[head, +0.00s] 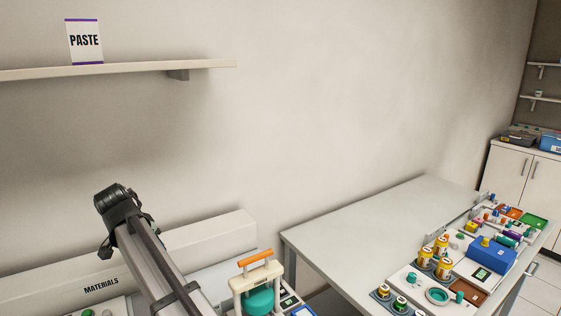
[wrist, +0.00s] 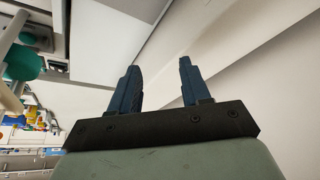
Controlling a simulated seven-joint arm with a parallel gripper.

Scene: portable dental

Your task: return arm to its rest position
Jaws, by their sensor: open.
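My gripper (wrist: 158,66) shows in the wrist view, with two dark blue fingers standing well apart. It is open, and nothing is between the fingers. Beyond them are the pale wall and a light, smooth surface. A teal rounded part (wrist: 22,62) shows at the left edge of the wrist view, apart from the fingers. The gripper's fingers cannot be made out in the head view.
A white frame with an orange handle (head: 256,258) stands at bottom centre, beside the box marked MATERIALS (head: 210,240). A shelf (head: 130,70) carries a PASTE card (head: 84,42). The right table (head: 350,226) has bottles and trays at its right; its left part is bare.

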